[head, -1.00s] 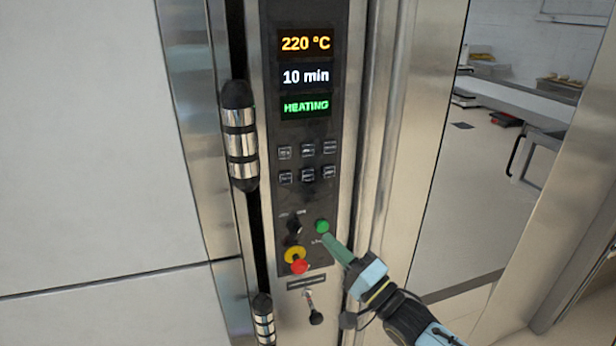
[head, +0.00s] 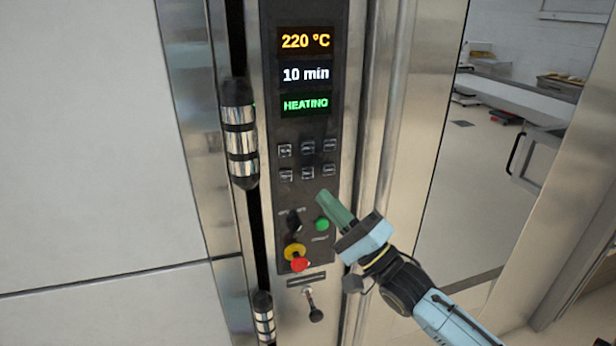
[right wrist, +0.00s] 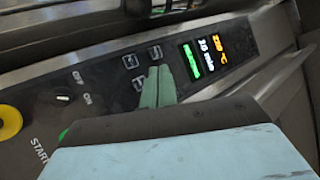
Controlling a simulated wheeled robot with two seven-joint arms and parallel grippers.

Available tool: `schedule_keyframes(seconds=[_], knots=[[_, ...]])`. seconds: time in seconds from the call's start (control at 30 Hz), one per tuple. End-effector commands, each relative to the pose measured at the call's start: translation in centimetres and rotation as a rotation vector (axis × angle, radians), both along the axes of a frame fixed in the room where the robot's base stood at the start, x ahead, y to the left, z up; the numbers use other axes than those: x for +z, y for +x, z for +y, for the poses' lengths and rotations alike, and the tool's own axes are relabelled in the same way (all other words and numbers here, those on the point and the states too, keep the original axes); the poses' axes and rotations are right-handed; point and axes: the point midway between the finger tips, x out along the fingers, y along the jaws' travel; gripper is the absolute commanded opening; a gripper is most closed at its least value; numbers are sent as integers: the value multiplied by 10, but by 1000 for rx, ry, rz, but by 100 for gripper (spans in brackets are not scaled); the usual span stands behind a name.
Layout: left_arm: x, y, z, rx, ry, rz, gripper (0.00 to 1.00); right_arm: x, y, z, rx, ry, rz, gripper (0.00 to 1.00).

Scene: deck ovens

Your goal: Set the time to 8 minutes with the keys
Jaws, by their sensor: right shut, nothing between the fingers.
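The oven's control panel (head: 299,225) is in the middle of the head view. Its displays read 220 °C, 10 min (head: 306,74) and HEATING. Below them are two rows of small square keys (head: 308,146); their labels are too small to read. My right gripper (head: 325,198) is shut and empty, its green fingertips just below the lower-right key and above the green button (head: 322,224). In the right wrist view the gripper (right wrist: 156,75) covers some of the keys. I cannot tell whether it touches the panel. My left gripper is not in view.
Below the keys are a black switch (head: 294,222) marked OFF and ON in the right wrist view, and a red stop button (head: 299,265) with a yellow collar. A steel and black hinge (head: 239,133) stands left of the panel. A steel door frame is to the right.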

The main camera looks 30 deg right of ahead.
Motion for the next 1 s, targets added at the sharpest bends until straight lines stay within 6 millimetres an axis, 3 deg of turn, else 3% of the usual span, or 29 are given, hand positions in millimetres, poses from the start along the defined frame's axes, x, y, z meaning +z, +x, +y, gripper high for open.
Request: schedule_keyframes(seconds=[0.2, 0.4, 1.0], knots=[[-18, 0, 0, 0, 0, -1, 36, -2, 32, -8, -2, -3, -3, 0], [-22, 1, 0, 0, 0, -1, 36, -1, 53, -13, -1, -1, 0, 0], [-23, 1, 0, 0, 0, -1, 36, 0, 62, -15, -1, -1, 1, 0]])
